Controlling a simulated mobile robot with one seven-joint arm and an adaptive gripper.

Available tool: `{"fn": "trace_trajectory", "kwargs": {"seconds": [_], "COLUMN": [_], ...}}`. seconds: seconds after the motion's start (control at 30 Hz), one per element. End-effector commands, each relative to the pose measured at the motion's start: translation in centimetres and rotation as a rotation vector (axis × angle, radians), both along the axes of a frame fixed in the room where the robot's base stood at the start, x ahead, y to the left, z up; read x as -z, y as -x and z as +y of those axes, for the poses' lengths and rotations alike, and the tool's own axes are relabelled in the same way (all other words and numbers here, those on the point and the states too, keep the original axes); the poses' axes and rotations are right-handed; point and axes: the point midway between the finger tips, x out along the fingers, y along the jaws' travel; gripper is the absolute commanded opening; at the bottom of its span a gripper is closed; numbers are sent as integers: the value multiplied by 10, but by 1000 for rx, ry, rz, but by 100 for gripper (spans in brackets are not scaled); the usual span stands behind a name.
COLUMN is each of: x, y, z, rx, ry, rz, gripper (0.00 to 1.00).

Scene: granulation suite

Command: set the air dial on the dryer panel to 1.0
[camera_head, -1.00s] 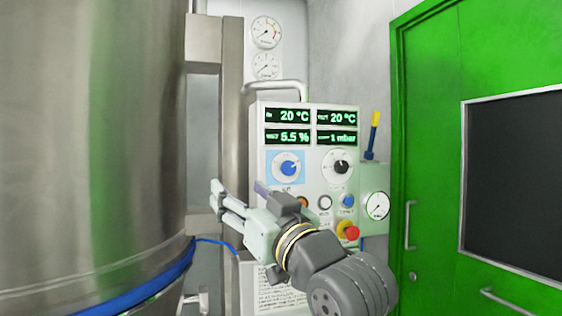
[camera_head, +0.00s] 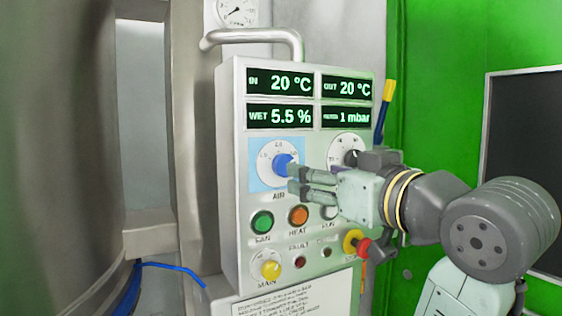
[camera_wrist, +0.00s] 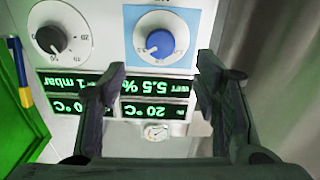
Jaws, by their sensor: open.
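The air dial (camera_head: 283,167) is a blue knob on a light blue square plate, labelled AIR, at the left of the dryer panel (camera_head: 236,200). In the wrist view, which is upside down, the knob (camera_wrist: 160,43) shows ahead and its white mark points to the lower left. The scale numbers are too small to read surely. My gripper (camera_head: 296,181) is open and empty. Its fingertips are close to the knob's lower right in the head view. In the wrist view my gripper (camera_wrist: 161,66) has its fingers either side of the knob's line; contact cannot be told.
A black dial (camera_head: 347,152) sits right of the air dial, partly behind my gripper. Green (camera_head: 262,222) and orange (camera_head: 298,215) buttons lie below, with a red stop knob (camera_head: 370,248) lower right. Displays (camera_head: 280,83) are above. A steel vessel (camera_head: 60,150) stands left.

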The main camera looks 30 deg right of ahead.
Motion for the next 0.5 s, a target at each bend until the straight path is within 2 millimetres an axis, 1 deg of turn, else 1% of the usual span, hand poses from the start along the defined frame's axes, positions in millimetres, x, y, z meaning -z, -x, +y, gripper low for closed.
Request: {"fn": "trace_trajectory", "kwargs": {"seconds": [0.3,0.5], "x": [-3,-2], "y": [-60,-88], "z": [-2,-4], "rx": [-4,-4], "ry": [-2,-1], "rz": [2,0], "gripper": [56,56]}}
